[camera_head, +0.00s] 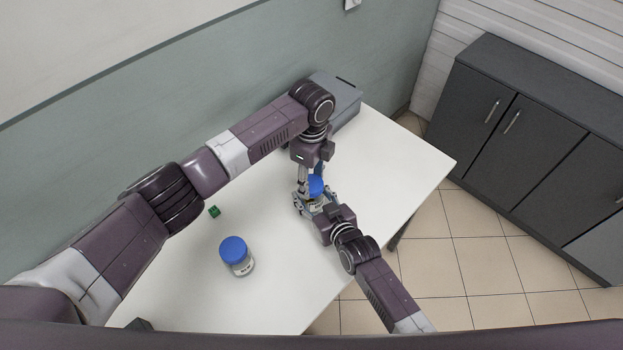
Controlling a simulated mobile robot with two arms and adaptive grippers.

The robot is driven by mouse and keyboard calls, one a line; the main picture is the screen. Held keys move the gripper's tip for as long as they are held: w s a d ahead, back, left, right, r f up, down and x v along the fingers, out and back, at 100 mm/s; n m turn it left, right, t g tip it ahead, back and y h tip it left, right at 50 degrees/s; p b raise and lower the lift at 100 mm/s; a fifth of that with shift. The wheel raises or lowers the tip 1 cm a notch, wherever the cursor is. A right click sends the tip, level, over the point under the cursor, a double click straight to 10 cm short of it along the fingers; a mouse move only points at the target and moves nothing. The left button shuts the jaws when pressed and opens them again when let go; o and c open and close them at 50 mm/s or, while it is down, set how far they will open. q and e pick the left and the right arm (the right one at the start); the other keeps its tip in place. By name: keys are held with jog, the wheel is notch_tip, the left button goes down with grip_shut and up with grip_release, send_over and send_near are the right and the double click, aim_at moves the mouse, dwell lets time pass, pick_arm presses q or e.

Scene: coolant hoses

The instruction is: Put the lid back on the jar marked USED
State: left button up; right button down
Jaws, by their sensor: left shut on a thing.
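A jar (316,206) with a pale label stands on the table towards its right end, partly hidden by both grippers. A blue lid (316,184) is at its top; I cannot tell whether it is seated. My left gripper (315,180) comes down from above and is shut on the blue lid. My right gripper (311,202) reaches in from the lower right with its fingers around the jar body; whether they grip it is unclear. A second jar (240,265) with a blue lid (233,249) stands nearer on the left. The label writing is too small to read.
A small green cube (214,211) lies on the white table (200,290) near my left arm. A grey box (347,99) stands at the back by the wall. Dark cabinets (520,130) stand apart at the right. The table's right part is clear.

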pick_arm(q)
jog(key=o, duration=1.3)
jog(key=shift+c, duration=0.2)
jog(key=shift+r, duration=2.3)
jog(key=shift+c, duration=0.3)
jog(key=n, duration=0.2)
jog(key=r+n, duration=0.1)
jog(key=n, duration=0.7)
jog(key=shift+d+r, duration=0.1)
jog(key=shift+r, duration=0.3)
jog(key=n, duration=0.2)
jog(key=r+n, duration=0.1)
jog(key=n, duration=0.6)
jog(key=shift+r, duration=0.3)
